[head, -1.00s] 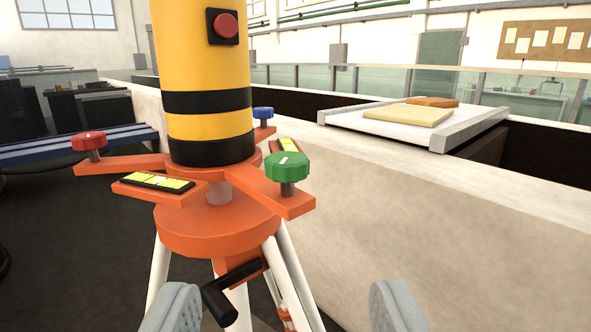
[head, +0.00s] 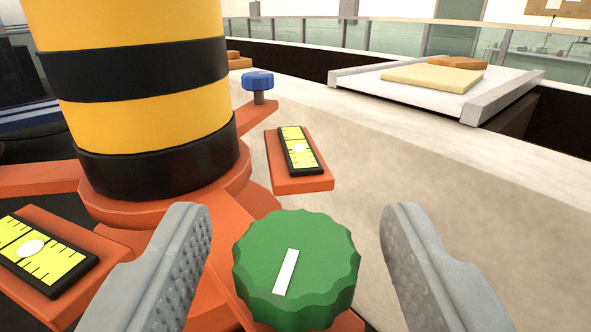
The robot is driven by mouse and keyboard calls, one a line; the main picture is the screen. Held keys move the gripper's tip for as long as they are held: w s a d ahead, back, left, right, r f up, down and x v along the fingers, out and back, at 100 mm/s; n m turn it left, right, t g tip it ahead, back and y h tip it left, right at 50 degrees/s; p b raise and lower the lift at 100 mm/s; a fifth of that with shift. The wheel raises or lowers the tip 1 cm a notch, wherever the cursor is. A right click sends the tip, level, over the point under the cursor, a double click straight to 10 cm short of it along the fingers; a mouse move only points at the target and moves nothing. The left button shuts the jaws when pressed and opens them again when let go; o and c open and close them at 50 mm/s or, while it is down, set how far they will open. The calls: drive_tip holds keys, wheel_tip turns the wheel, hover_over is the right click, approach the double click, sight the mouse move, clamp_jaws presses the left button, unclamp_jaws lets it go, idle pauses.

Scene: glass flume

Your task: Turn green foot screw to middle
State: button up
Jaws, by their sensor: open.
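The green foot screw (head: 310,255) is a scalloped knob with a white mark, on an orange arm of the tripod base. The mark leans slightly right of straight up. My gripper (head: 295,225) is open, with one grey finger on each side of the knob and a visible gap at both sides. A yellow level vial (head: 40,255) lies at the left with a white bubble near its middle. The blue foot screw (head: 258,82) stands farther back.
The yellow and black banded cylinder (head: 145,80) stands on the orange base (head: 245,200) at the left. A pale wall top (head: 400,150) runs along the right. A white tray (head: 345,80) with boards stands on it farther back.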

drive_tip(key=shift+w, duration=0.65)
drive_tip(key=shift+c, duration=0.2)
drive_tip(key=c, duration=0.9)
drive_tip(key=shift+d+n+y, duration=0.1)
drive_tip(key=shift+n+y, duration=0.2)
drive_tip(key=shift+y, duration=0.2)
drive_tip(key=n+y, duration=0.2)
drive_tip(key=y, duration=0.2)
drive_tip(key=shift+d+n+g, duration=0.1)
drive_tip(key=shift+n+g, duration=0.2)
drive_tip(key=n+g+y, duration=0.1)
drive_tip(key=n+y, duration=0.1)
drive_tip(key=y, duration=0.2)
drive_tip(key=shift+n+g, duration=0.3)
drive_tip(key=shift+n, duration=0.1)
drive_tip(key=shift+n+g+y, duration=2.4)
drive_tip(key=shift+y, duration=0.5)
